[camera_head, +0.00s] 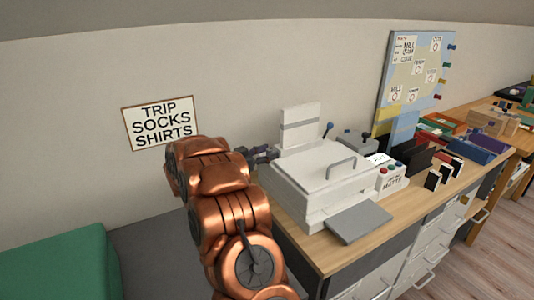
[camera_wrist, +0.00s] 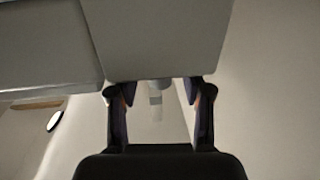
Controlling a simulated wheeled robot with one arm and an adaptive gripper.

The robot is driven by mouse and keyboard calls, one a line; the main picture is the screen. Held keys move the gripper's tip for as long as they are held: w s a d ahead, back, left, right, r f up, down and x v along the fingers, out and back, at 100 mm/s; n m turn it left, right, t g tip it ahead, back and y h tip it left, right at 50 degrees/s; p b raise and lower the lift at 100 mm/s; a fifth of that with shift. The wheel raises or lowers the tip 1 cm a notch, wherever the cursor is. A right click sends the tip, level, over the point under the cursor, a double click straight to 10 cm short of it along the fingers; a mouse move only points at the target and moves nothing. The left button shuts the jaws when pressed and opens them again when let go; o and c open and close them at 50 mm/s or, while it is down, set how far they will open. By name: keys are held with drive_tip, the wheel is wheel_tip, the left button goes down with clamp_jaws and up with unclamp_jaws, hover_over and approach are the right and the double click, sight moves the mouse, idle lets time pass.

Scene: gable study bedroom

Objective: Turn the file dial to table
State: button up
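My copper arm reaches to the left rear side of a white printer (camera_head: 325,172) on the desk. My gripper (camera_head: 268,152) is beside the printer's back left part. In the wrist view my gripper (camera_wrist: 160,92) has its two dark fingers spread apart. A small pale cylindrical piece (camera_wrist: 155,100) shows in the gap, below a large light grey body (camera_wrist: 155,40); I cannot tell whether the fingers touch it. A control box (camera_head: 391,181) with coloured buttons and the word MATTE stands right of the printer. I cannot make out a dial marked file.
A grey tray (camera_head: 358,222) juts from the printer's front. Dark card holders (camera_head: 440,172) and coloured bins (camera_head: 470,145) fill the desk's right part. A sign (camera_head: 161,122) reads TRIP SOCKS SHIRTS. A green surface (camera_head: 60,265) is at lower left.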

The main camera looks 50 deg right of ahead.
clamp_jaws()
drive_tip(key=shift+t, duration=0.3)
drive_tip(key=shift+s+r+n+t+b, duration=0.15)
drive_tip(key=shift+n+t+b, duration=0.45)
drive_tip(key=shift+n+t, duration=1.05)
drive_tip(key=shift+m+t, duration=0.25)
unclamp_jaws()
drive_tip(key=shift+a, duration=0.15)
